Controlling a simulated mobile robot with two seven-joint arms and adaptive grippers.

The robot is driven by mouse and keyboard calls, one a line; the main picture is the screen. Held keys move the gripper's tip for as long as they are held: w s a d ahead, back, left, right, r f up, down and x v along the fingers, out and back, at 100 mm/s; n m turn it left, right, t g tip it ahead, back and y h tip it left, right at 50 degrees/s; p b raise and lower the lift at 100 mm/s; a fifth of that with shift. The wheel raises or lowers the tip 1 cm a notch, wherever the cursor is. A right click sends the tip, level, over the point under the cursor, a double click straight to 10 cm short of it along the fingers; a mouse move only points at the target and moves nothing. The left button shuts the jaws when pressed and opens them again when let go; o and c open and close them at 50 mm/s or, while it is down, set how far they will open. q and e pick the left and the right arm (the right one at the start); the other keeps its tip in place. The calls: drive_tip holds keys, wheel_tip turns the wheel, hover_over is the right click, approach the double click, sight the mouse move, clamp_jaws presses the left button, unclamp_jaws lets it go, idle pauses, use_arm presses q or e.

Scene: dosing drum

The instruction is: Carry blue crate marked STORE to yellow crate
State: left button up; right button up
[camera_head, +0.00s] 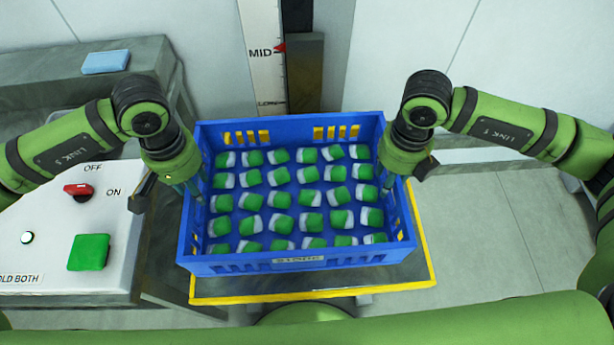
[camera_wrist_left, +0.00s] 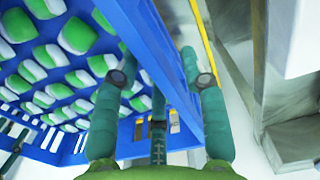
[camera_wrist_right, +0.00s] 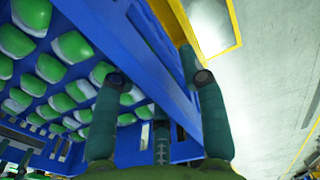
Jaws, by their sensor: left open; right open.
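The blue crate (camera_head: 300,263) stands on a grey, yellow-edged stand in the middle of the head view, full of green-and-white pieces in rows. A small plate on its near wall bears lettering that I cannot read clearly. My left gripper (camera_head: 193,188) is at the crate's left wall. In the left wrist view its open fingers (camera_wrist_left: 158,75) straddle the blue wall, one inside and one outside. My right gripper (camera_head: 392,180) is at the right wall; in the right wrist view its open fingers (camera_wrist_right: 152,78) straddle that wall likewise. No yellow crate shows.
The stand's yellow edge (camera_head: 315,299) runs along the front. On the left is a control panel (camera_head: 50,215) with a red switch (camera_head: 78,191) and a green button (camera_head: 88,252). A scale marked MID (camera_head: 262,52) stands behind the crate. Floor is free at right.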

drive_tip(key=shift+r, duration=0.15)
wheel_tip(320, 180, up, 12)
drive_tip(key=shift+f, duration=0.15)
use_arm(q)
wheel_tip(320, 180, up, 12)
drive_tip(key=shift+f, duration=0.15)
drive_tip(key=shift+s, duration=0.1)
idle(0.6)
